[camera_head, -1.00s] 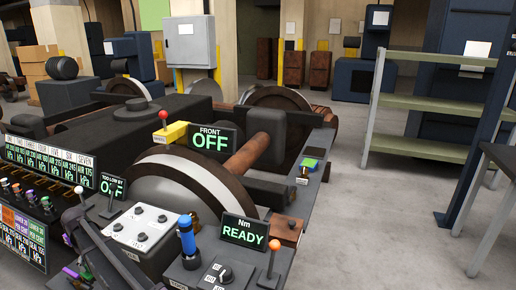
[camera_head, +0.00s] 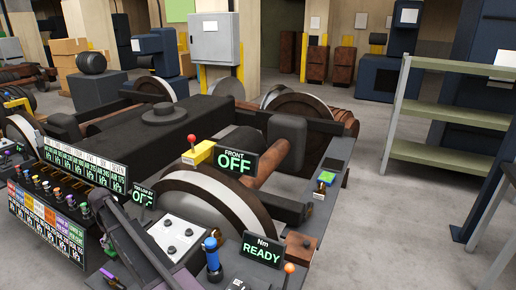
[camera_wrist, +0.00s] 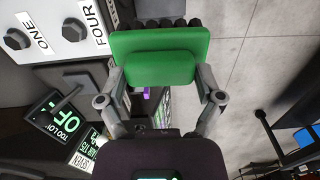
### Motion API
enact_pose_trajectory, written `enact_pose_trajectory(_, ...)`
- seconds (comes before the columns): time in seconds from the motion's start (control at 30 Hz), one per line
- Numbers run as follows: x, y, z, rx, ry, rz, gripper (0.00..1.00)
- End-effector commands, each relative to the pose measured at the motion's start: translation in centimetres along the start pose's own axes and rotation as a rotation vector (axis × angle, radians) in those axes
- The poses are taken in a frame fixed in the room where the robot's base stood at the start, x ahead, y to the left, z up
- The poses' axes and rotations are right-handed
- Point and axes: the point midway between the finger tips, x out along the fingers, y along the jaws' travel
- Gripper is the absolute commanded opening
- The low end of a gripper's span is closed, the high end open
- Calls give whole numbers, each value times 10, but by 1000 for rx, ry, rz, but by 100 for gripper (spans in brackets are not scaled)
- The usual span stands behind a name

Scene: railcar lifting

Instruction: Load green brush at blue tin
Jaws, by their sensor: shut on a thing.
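The green brush (camera_wrist: 160,58) is in the wrist view, a flat green block with dark bristles along its far edge. My gripper (camera_wrist: 162,77) is shut on it, with one grey finger at each side. The brush is held above the panels and floor; I see no support under it. A blue thing (camera_wrist: 304,137) shows at the right edge of the wrist view, on or by a dark frame. I cannot tell whether it is the blue tin.
A dark railcar truck with large wheels (camera_head: 207,200) fills the middle. Display panels (camera_head: 85,168) and levers stand at the left. A blue upright handle (camera_head: 212,254) is in front. A pale green shelf rack (camera_head: 457,117) stands right, with open floor between.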

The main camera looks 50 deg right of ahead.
Motion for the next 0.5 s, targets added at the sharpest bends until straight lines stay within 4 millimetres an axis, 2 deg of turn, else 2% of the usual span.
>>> enact_pose_trajectory(0.03,-17,0,0,0,0,0,47)
enact_pose_trajectory(0.2,-39,0,0,0,0,0,47)
enact_pose_trajectory(0.5,-52,0,0,0,0,0,47)
